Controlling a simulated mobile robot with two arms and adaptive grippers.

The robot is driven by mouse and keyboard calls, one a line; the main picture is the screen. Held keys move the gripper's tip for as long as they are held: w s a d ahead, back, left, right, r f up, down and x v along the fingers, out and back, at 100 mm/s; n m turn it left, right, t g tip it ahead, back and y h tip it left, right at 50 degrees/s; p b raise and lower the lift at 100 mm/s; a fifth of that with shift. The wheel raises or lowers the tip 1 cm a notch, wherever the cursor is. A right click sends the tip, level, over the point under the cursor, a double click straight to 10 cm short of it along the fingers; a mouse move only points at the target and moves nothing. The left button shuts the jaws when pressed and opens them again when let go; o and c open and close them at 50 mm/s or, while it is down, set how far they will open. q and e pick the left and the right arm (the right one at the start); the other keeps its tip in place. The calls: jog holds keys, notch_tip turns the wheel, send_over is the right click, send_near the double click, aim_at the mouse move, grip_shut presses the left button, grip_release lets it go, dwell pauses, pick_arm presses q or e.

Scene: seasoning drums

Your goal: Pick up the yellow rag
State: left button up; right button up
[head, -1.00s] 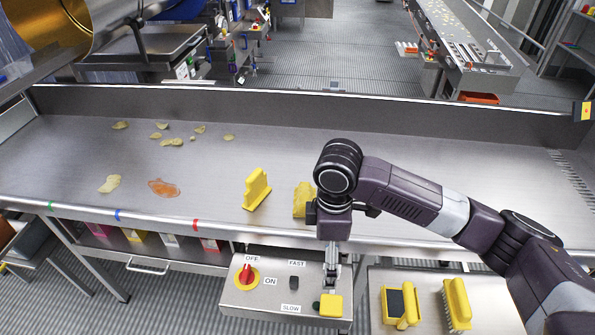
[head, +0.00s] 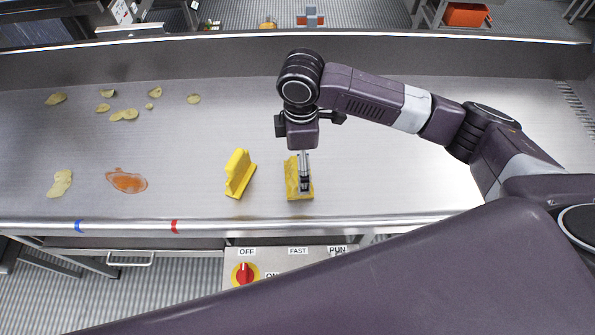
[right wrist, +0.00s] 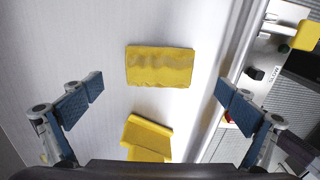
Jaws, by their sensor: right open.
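The yellow rag (head: 292,180) lies flat on the metal table near its front edge. It also shows whole in the right wrist view (right wrist: 160,66), a folded rectangle with wavy creases, ahead of and between my fingers. My right gripper (head: 305,188) is over the rag and hides part of it in the head view. In the right wrist view my right gripper (right wrist: 166,98) has its fingers wide apart, with nothing between them. My left gripper is not in view.
A yellow scraper-like tool (head: 239,175) stands left of the rag, close by; it shows in the right wrist view too (right wrist: 147,138). An orange spill (head: 127,181) and several chips (head: 124,115) lie further left. A control box with a red knob (head: 244,273) is below the table's front edge.

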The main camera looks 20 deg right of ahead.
aim_at(291, 164)
jog(key=f+p, duration=0.1)
jog(key=f, duration=0.3)
jog(key=shift+d, duration=0.2)
jog(key=shift+f, duration=0.55)
jog(key=c, duration=1.2)
